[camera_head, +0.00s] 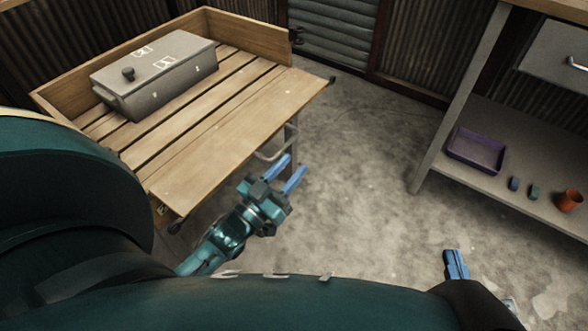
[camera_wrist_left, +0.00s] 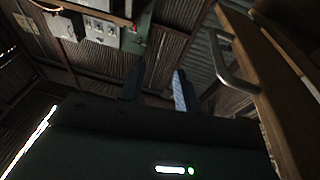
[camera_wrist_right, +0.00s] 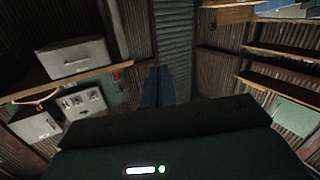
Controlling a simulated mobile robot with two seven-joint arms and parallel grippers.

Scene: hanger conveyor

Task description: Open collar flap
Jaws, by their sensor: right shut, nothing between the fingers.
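I see nothing I can identify as a collar flap in any view. My left gripper (camera_head: 288,171) is open and empty, beside the front right of the wooden bench (camera_head: 240,122), close to a metal bar handle (camera_head: 274,146) on the bench's end. The handle also shows at the upper right of the left wrist view (camera_wrist_left: 225,62), to the right of the left fingers (camera_wrist_left: 157,84). My right gripper (camera_head: 455,264) is at the lower right of the head view, over bare floor; its fingers (camera_wrist_right: 157,86) are shut together with nothing between them.
A grey metal box (camera_head: 162,76) with a dark knob and labels sits on the bench. At the right, a low shelf (camera_head: 480,185) holds a purple tray (camera_head: 476,151), two small dark items and an orange cup (camera_head: 569,199). The concrete floor between is clear.

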